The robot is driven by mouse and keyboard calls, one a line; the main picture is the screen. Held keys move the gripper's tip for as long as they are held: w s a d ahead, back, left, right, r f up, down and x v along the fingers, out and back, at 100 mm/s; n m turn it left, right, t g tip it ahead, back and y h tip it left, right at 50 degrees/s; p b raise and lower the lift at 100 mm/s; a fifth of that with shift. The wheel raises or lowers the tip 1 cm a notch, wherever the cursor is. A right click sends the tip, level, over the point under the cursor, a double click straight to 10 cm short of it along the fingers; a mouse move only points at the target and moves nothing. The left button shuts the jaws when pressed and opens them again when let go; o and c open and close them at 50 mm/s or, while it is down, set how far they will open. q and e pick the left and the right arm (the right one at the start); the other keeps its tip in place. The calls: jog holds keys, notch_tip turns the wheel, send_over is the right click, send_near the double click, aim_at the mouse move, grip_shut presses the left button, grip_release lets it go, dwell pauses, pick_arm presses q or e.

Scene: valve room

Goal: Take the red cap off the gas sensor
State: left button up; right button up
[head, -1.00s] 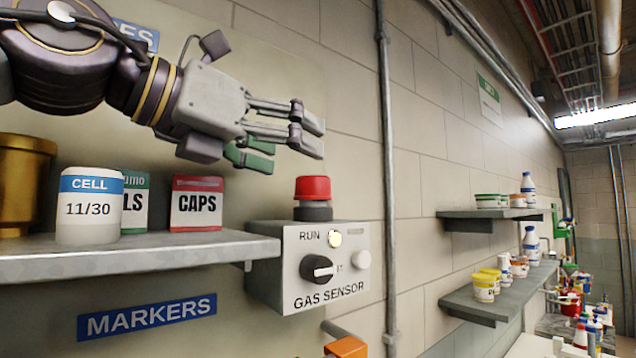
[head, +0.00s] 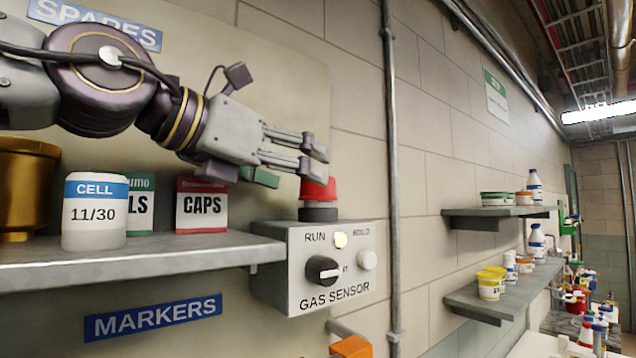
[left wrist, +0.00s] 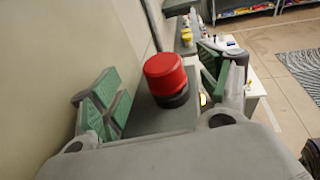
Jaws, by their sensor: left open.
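The gas sensor (head: 330,283) is a grey box on the wall with a black knob, a lit yellow lamp and a white button. Its red cap (head: 321,190) sits on a dark collar on top of the box. My left gripper (head: 314,168) is open at the cap's upper part, its near finger overlapping the cap in the head view. In the left wrist view the red cap (left wrist: 165,74) lies between the two green-padded fingers (left wrist: 160,92), with a gap visible on the left side. Whether a pad touches the cap I cannot tell. My right gripper is not in view.
A grey shelf (head: 150,261) left of the sensor holds a white CELL jar (head: 95,212), a CAPS box (head: 202,205), an LS box (head: 140,205) and a brass vessel (head: 25,188). A vertical pipe (head: 391,180) runs right of the sensor. An orange part (head: 350,347) is below.

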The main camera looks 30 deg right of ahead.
pick_arm(q)
jog(key=shift+w+d, duration=0.1)
jog(key=shift+d, duration=0.2)
jog(key=shift+p+x, duration=0.9)
jog(key=shift+x, duration=0.3)
jog(key=shift+p+x, duration=0.5)
jog(key=shift+x, duration=0.45)
jog(key=shift+d+f, duration=0.2)
jog(key=shift+d, duration=0.2)
jog(key=shift+a, duration=0.1)
jog(key=shift+c, duration=0.4)
